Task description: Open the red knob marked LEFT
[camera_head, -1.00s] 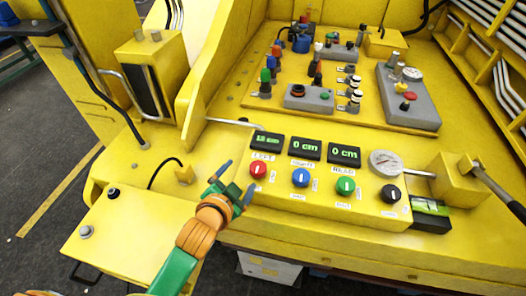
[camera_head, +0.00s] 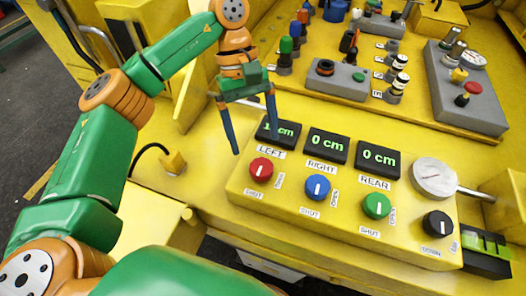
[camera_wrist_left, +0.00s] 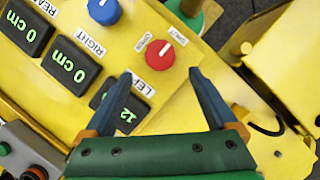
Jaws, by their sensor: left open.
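The red knob marked LEFT (camera_head: 261,169) sits at the left end of a row on the yellow control panel (camera_head: 340,222). Its white pointer mark shows, with a SHUT label below it and another label at its right. My left gripper (camera_head: 257,146) is open and empty, with its fingers pointing down, above and behind the knob. In the left wrist view, the red knob (camera_wrist_left: 160,53) lies just beyond the gap between the fingertips (camera_wrist_left: 160,73), apart from both. The LEFT display (camera_head: 278,131) is partly hidden by a finger. My right gripper is not in view.
A blue knob (camera_head: 317,187), a green knob (camera_head: 376,205) and a black knob (camera_head: 437,224) continue the row to the right. The RIGHT display (camera_head: 327,145) and REAR display (camera_head: 377,159) read 0 cm. A round gauge (camera_head: 434,177) stands at the panel's right.

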